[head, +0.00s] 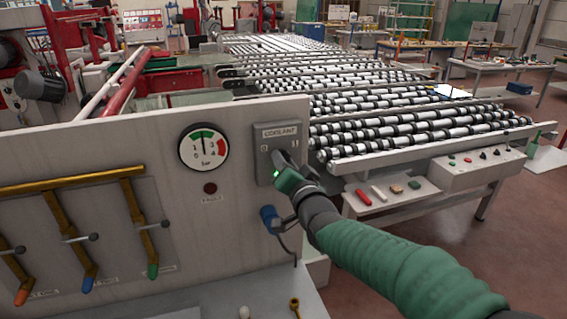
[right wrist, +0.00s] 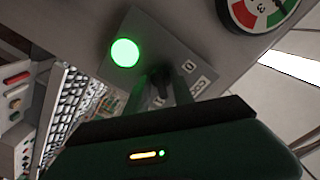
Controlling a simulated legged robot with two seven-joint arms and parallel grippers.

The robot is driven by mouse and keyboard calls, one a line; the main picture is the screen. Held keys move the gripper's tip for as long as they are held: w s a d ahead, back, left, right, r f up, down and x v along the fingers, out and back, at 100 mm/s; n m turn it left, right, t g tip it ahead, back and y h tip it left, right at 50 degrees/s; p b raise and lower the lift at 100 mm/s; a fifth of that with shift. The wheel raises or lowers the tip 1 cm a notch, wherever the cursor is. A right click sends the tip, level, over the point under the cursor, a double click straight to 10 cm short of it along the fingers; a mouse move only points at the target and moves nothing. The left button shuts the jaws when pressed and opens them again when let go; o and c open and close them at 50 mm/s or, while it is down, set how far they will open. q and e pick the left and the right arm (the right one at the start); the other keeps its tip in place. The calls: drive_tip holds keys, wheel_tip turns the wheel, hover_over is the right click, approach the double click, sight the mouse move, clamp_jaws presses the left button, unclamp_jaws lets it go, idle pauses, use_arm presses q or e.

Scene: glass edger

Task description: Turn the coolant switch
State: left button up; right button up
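The coolant switch sits on a grey plate (head: 264,163) marked COOLANT on the front panel. Its black knob (right wrist: 160,78) shows in the right wrist view, between the fingers of my right gripper (right wrist: 163,88). A round lamp (right wrist: 124,53) on the plate glows bright green. In the head view my right gripper (head: 282,160) is up against the plate and hides the knob and part of the plate. Its fingers stand on either side of the knob; I cannot tell whether they press on it. The knob's exact angle is unclear. My left gripper is not in view.
A pressure gauge (head: 203,147) and a dark red fault lamp (head: 210,188) are left of the plate. A blue fitting (head: 270,219) sits just below it. Yellow pipes with valve handles (head: 83,238) are farther left. A roller conveyor (head: 400,133) stretches behind.

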drive_tip(key=shift+s, duration=0.1)
use_arm(q)
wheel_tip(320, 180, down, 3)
drive_tip(key=b, duration=0.3)
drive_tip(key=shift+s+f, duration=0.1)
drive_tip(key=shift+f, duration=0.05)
use_arm(e)
drive_tip(key=v, duration=1.6)
drive_tip(key=shift+s+d, duration=0.15)
drive_tip(key=shift+s, duration=0.15)
drive_tip(key=s+d+f+n+g+h, duration=0.1)
drive_tip(key=d+f+g+h, duration=0.2)
drive_tip(key=f, duration=0.7)
drive_tip(key=s+d+f+g+h, duration=0.1)
drive_tip(key=d+f+g, duration=0.3)
drive_tip(key=f, duration=0.5)
drive_tip(key=s+d+f+n+g, duration=0.1)
drive_tip(key=s+d+f+g, duration=0.2)
drive_tip(key=s+f, duration=0.5)
drive_tip(key=s+d+f+n+g+h, duration=0.1)
drive_tip(key=s+d+f+g, duration=0.3)
drive_tip(key=s+f, duration=0.4)
drive_tip(key=shift+s+f+n+g+h, duration=0.3)
drive_tip(key=shift+s+f+n, duration=0.05)
drive_tip(key=shift+f+n, duration=0.4)
